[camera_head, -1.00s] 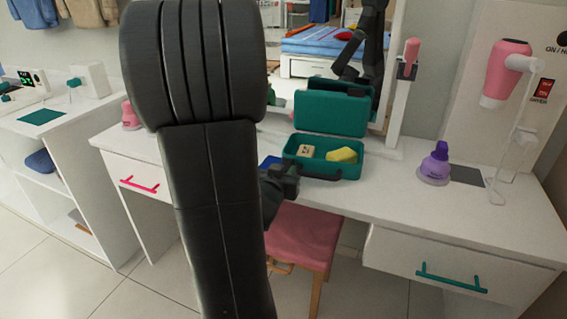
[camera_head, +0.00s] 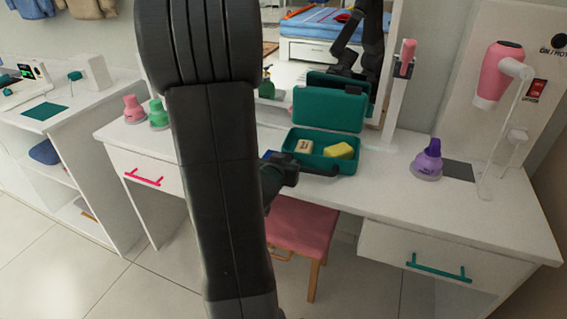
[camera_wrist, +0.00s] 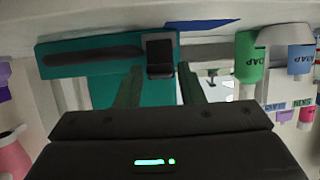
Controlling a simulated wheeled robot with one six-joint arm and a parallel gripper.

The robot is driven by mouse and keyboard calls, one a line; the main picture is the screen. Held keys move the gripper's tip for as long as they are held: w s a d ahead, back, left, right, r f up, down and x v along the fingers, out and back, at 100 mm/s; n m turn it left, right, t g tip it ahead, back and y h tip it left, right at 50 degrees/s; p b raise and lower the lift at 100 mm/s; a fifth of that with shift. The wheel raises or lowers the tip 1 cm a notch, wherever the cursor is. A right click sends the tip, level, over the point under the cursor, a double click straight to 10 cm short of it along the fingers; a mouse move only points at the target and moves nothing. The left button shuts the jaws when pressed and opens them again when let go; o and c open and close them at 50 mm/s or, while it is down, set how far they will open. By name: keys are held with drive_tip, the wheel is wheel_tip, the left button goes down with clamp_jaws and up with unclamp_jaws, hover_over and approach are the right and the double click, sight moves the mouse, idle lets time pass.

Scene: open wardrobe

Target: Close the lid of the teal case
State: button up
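The teal case (camera_head: 292,144) stands open on the white vanity, its lid (camera_head: 330,108) raised upright at the back. A tan block (camera_head: 303,146) and a yellow block (camera_head: 339,151) lie inside. My gripper (camera_head: 287,172) is at the front left of the case, partly hidden by my arm; whether it touches the case I cannot tell. In the wrist view, the fingers of my gripper (camera_wrist: 162,88) are apart with nothing held between them. Beyond them is a teal surface of the case (camera_wrist: 105,88), with a dark handle (camera_wrist: 90,57) and a black latch (camera_wrist: 160,56).
A mirror rises behind the case. A pink hair dryer (camera_head: 498,75) hangs at right. A pink stool (camera_head: 301,225) stands below. The vanity top between case and purple bottle is clear.

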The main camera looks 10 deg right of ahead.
drive_tip(key=p+v, duration=0.4)
drive_tip(key=v, duration=0.9)
drive_tip(key=shift+s+a+r, duration=0.15)
drive_tip(key=shift+s+a, duration=0.05)
drive_tip(key=shift+s, duration=0.1)
